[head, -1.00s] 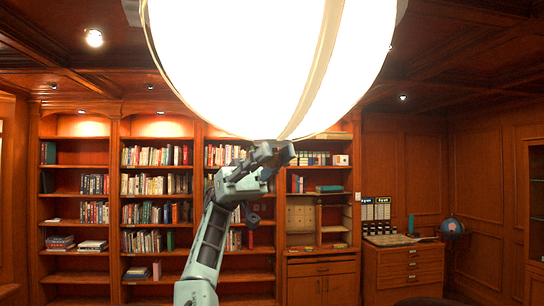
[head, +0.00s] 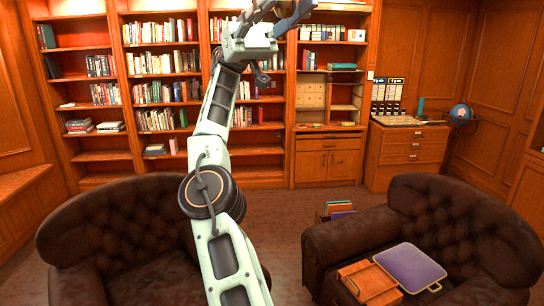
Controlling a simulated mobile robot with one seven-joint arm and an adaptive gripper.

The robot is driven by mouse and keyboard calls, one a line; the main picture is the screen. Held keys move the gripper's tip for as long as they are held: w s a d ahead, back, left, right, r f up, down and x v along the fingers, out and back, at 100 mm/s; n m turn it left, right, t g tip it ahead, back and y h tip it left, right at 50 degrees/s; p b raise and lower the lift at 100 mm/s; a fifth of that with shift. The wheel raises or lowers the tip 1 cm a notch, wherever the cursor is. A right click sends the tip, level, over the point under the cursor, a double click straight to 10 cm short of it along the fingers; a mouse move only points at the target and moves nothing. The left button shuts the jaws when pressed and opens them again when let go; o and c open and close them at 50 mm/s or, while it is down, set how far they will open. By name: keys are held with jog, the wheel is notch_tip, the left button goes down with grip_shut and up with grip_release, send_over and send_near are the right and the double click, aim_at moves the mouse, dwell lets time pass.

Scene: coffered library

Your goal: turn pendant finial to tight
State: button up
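My gripper (head: 282,12) shows at the top edge of the head view, raised at the end of my pale green arm. Its upper part is cut off by the picture's edge. Dark finger parts show at its right side, but whether they are open or shut does not show clearly. The pendant lamp and its finial are out of view now, above the picture. Whether my gripper touches the finial cannot be seen.
Tall bookshelves (head: 205,92) line the back wall. A drawer cabinet (head: 405,152) and a globe (head: 461,112) stand at the right. Two dark tufted armchairs (head: 118,225) (head: 440,205) are in front.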

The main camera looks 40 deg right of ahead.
jog(key=shift+w+d+f+n+h+b, duration=0.15)
jog(key=shift+n+h+b, duration=0.45)
jog(key=shift+h+b, duration=0.45)
jog(key=shift+s+a+f+n+h+b, duration=0.1)
jog(key=shift+n+h+b, duration=0.55)
jog(key=shift+h, duration=0.7)
jog(key=shift+r+n+h+b, duration=0.15)
jog(key=shift+n+h+b, duration=0.7)
jog(key=shift+h+b, duration=0.5)
jog(key=shift+n+t+h, duration=0.4)
jog(key=shift+n+h, duration=0.1)
jog(key=shift+h, duration=0.65)
